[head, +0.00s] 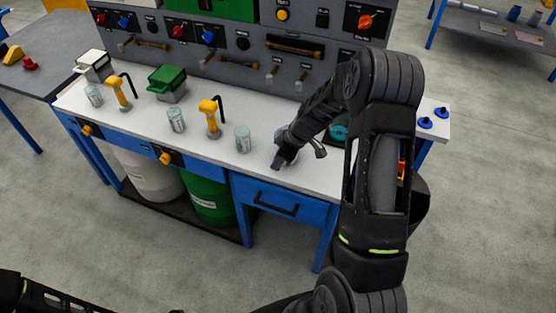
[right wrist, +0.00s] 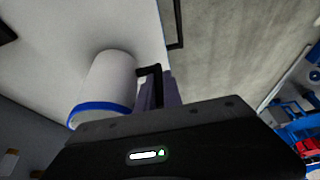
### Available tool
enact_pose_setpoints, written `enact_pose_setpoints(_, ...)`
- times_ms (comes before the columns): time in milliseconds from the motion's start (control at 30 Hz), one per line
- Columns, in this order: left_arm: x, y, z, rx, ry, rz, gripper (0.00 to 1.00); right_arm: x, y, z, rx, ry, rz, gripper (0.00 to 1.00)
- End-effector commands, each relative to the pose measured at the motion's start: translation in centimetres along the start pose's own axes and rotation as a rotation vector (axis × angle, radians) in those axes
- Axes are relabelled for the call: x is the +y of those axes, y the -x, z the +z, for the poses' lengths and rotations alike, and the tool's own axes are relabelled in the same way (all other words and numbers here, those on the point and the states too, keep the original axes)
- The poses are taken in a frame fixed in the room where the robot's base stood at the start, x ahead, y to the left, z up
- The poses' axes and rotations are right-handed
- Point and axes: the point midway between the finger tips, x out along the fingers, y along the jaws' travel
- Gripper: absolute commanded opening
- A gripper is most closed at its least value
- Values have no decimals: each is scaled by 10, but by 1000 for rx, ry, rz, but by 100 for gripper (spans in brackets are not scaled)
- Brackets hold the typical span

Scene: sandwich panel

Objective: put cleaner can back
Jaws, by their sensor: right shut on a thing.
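My right gripper (head: 281,163) is low over the white bench top, right of the nearest glass jar. In the right wrist view a white can with a blue rim (right wrist: 107,85) lies against the visible finger (right wrist: 152,88), and the gripper is shut on it. The other finger is hidden. My left gripper is out of view; only part of the left arm shows at the lower left.
The white bench top (head: 215,150) carries several labelled jars, one of them (head: 243,139) close left of my gripper, yellow tools (head: 210,117) and a green-lidded box (head: 167,84). A grey panel (head: 235,66) with knobs and handles stands behind. Blue knobs (head: 425,122) sit at the right end.

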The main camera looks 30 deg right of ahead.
Motion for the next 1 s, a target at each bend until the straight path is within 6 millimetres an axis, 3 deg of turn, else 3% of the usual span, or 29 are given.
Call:
enact_pose_setpoints(433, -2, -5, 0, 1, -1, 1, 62, 0, -7, 2, 1, 1, 1, 0)
enact_pose_setpoints(467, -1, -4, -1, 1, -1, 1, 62, 0, -7, 2, 1, 1, 1, 11)
enact_pose_setpoints(700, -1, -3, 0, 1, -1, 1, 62, 0, -6, 2, 1, 0, 1, 31)
enact_pose_setpoints(1000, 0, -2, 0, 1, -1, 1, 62, 0, -4, 2, 1, 0, 1, 32)
